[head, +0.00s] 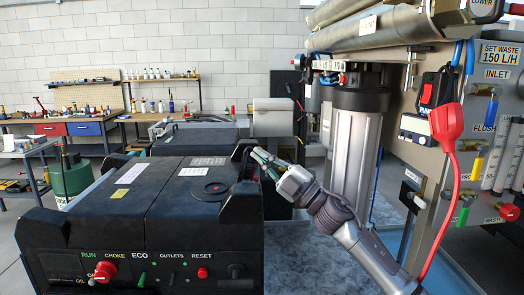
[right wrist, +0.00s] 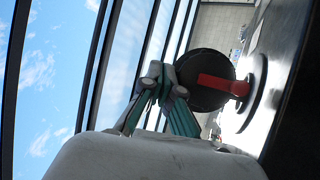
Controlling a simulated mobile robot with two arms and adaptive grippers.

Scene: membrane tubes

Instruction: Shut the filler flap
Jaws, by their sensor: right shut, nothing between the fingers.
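The black generator (head: 120,232) stands at the left of the head view. On its top lies a dark round filler lid (head: 211,189) with a small red mark. I cannot tell from here whether it is fully down. My right gripper (head: 257,157) has teal fingers and is at the generator's right edge, beside a black upright handle. In the right wrist view its fingertips (right wrist: 160,78) are together and empty. There, a dark disc (right wrist: 203,82) with a red bar shows just beyond them; contact cannot be told. My left gripper is out of view.
A clear-grey filter housing (head: 353,150) and a panel with gauges, valves and a red plug (head: 447,122) stand right of my arm. Black handles (head: 240,205) rise at the generator's corners. Workbenches (head: 78,120) are at the back left. The air above the generator's middle is free.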

